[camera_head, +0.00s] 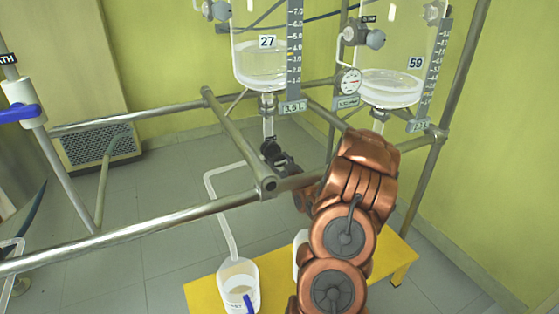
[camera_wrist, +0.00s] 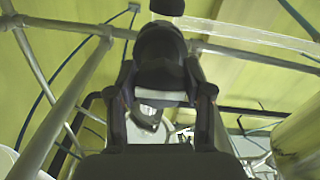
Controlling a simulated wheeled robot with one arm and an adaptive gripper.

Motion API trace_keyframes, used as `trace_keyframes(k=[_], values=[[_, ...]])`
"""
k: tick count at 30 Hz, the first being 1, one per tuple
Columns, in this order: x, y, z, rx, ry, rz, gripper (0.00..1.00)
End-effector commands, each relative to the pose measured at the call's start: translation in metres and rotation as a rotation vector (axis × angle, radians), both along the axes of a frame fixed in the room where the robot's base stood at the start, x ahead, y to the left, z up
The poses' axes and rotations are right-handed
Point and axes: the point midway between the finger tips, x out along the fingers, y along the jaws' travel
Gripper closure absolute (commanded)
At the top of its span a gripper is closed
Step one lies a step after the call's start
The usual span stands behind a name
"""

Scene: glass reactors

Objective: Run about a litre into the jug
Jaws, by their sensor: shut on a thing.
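The glass reactor marked 27 (camera_head: 262,68) holds clear liquid in its lower part, beside a graduated scale (camera_head: 295,45). Below it is a bottom outlet (camera_head: 268,122). My gripper (camera_head: 279,157) reaches this outlet from the right and is small and dark there. In the wrist view my gripper (camera_wrist: 162,95) has its two fingers on either side of a dark valve handle (camera_wrist: 162,55), shut on it. A pale hose (camera_head: 212,185) runs from the outlet area down to the white translucent jug (camera_head: 238,278). The liquid level in the jug is hard to read.
The jug stands on a yellow bench (camera_head: 200,293). A second reactor marked 59 (camera_head: 390,85) hangs at right, with a round gauge (camera_head: 349,81) between. Metal rails (camera_head: 150,230) cross in front of the hose. A blue-handled valve (camera_head: 20,112) is at far left.

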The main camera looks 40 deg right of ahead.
Motion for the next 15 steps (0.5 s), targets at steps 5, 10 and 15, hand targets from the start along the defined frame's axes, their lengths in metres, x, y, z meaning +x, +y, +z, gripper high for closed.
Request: trace_keyframes(k=[5,10,15], values=[[-0.0002,0.0002,-0.0009,0.004,0.001,0.000,0.84],[-0.0002,0.0002,-0.0009,0.003,0.001,0.000,0.84],[-0.0002,0.0001,-0.0007,0.003,0.001,0.000,0.33]])
